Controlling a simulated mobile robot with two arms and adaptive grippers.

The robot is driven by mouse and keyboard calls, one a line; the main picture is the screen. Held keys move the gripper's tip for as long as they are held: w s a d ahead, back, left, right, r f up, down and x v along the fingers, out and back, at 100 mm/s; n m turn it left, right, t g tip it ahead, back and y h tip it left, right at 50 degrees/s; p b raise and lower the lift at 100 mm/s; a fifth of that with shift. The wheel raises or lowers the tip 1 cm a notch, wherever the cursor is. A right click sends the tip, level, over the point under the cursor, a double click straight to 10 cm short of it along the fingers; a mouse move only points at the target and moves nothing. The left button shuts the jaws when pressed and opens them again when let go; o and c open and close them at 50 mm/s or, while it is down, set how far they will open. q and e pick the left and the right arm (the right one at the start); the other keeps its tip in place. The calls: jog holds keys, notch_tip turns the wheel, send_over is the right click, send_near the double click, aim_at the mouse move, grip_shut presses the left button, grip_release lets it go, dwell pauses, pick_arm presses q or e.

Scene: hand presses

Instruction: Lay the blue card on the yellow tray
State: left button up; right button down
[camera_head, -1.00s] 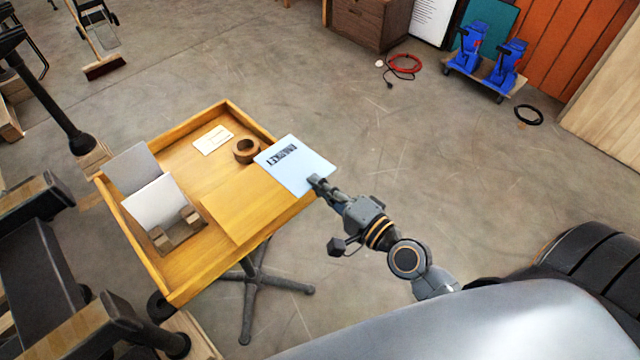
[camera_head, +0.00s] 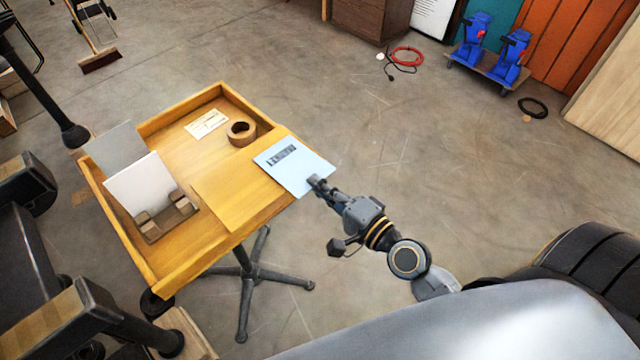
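The pale blue card (camera_head: 291,164) with dark print is gripped at its near right corner. My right gripper (camera_head: 317,184) is shut on that corner. The card shows over the right edge of the yellow tray (camera_head: 171,265), a rimmed wooden top on a pedestal stand. A flat yellow panel (camera_head: 238,196) covers the tray's right part, and the card overlaps its far end in the picture. I cannot tell whether the card touches the panel. My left gripper is not in view.
On the tray are a brown ring (camera_head: 241,131), a cream paper slip (camera_head: 206,123) and white cards in a wooden holder (camera_head: 165,218). Black press parts (camera_head: 60,325) stand close on the left. Open floor (camera_head: 440,180) lies right of the tray.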

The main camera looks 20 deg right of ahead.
jog(key=c, duration=1.4)
grip_release()
jog(key=shift+c, duration=0.2)
jog(key=shift+o, duration=0.2)
jog(key=shift+f, duration=0.2)
jog(key=shift+f+b, duration=0.4)
jog(key=shift+b, duration=0.15)
jog(key=b+v, duration=0.2)
jog(key=v, duration=0.2)
jog(key=shift+s+d+f, duration=0.1)
jog(key=shift+s+f, duration=0.05)
jog(key=shift+s, duration=0.05)
